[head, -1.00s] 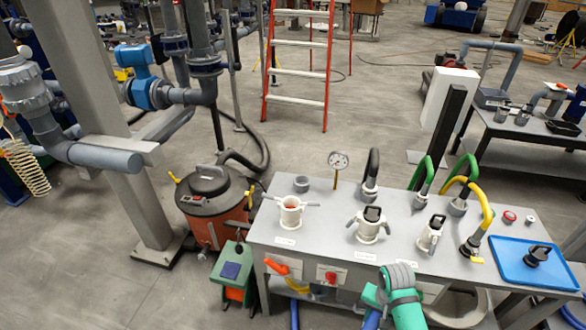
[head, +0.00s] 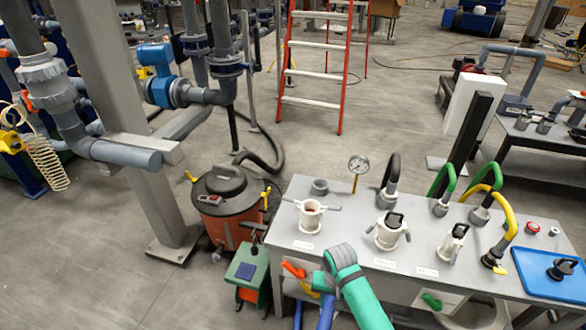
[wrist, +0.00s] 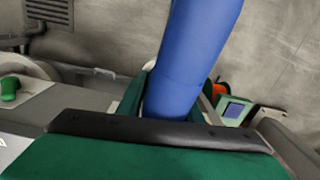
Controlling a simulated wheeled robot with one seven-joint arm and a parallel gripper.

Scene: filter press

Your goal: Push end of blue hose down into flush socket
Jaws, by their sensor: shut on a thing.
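In the wrist view a thick blue hose (wrist: 195,60) stands between the jaws of my gripper (wrist: 165,120), which is shut on it. The hose's end is not clear there.
The grey bench (head: 345,220) carries a gauge (head: 358,166), black, green and yellow bent hoses behind the sockets, and a blue tray (head: 550,278) at right. An orange drum (head: 230,215) and a green box (head: 248,272) stand left of it.

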